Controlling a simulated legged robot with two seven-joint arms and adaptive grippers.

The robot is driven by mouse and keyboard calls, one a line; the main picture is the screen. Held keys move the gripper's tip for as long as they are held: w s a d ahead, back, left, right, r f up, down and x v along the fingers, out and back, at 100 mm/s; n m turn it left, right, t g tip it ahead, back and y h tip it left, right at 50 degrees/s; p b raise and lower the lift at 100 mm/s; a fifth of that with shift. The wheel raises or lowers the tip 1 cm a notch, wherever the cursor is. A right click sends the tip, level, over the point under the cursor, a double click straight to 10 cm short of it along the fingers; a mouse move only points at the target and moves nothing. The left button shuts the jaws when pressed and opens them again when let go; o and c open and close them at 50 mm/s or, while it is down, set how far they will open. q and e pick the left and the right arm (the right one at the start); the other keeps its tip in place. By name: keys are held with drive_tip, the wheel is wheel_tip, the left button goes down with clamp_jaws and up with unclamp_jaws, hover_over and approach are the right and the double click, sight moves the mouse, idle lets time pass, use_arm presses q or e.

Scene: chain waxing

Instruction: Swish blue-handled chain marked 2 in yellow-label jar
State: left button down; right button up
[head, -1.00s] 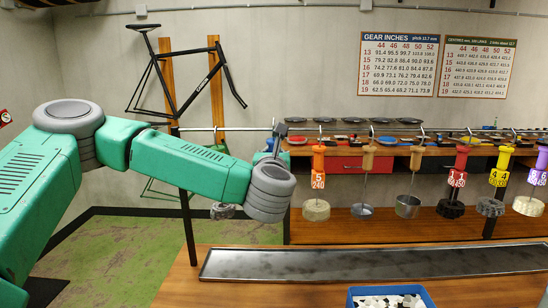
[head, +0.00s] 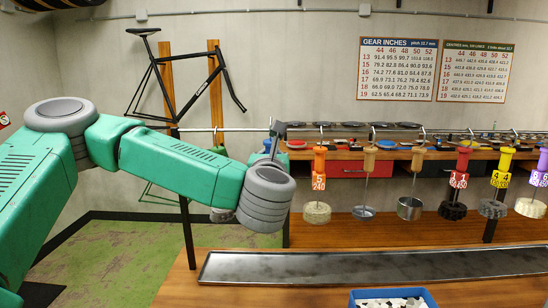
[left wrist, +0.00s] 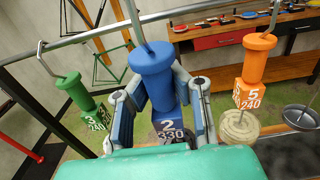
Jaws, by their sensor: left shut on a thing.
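The blue handle marked 2 and 330 (left wrist: 152,62) hangs upright by its rod, close in front of the left wrist camera. My left gripper (left wrist: 160,92) is shut on this handle, with a finger on each side. The chain below it is hidden by the gripper and wrist. In the head view my left wrist (head: 266,198) covers most of the gripper and handle at the left end of the hanging rail. No yellow-label jar shows. My right gripper is not in view.
An orange handle marked 5 (left wrist: 252,72) hangs to the right and a green one marked 3 (left wrist: 78,92) to the left. Several more handles hang along the rail (head: 440,131). A long dark tray (head: 370,266) lies on the bench, with a blue-edged bin (head: 354,300) in front.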

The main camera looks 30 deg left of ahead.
use_arm(q)
drive_tip(key=shift+a, duration=0.85)
drive_tip(key=shift+d+r+p, duration=0.2)
drive_tip(key=shift+d+r, duration=0.1)
drive_tip(key=shift+r, duration=0.2)
drive_tip(key=shift+d+r+p, duration=0.2)
drive_tip(key=shift+d+r, duration=0.05)
drive_tip(key=shift+r, duration=0.2)
drive_tip(key=shift+d+r, duration=0.1)
drive_tip(key=shift+d, duration=0.15)
drive_tip(key=shift+a, duration=0.15)
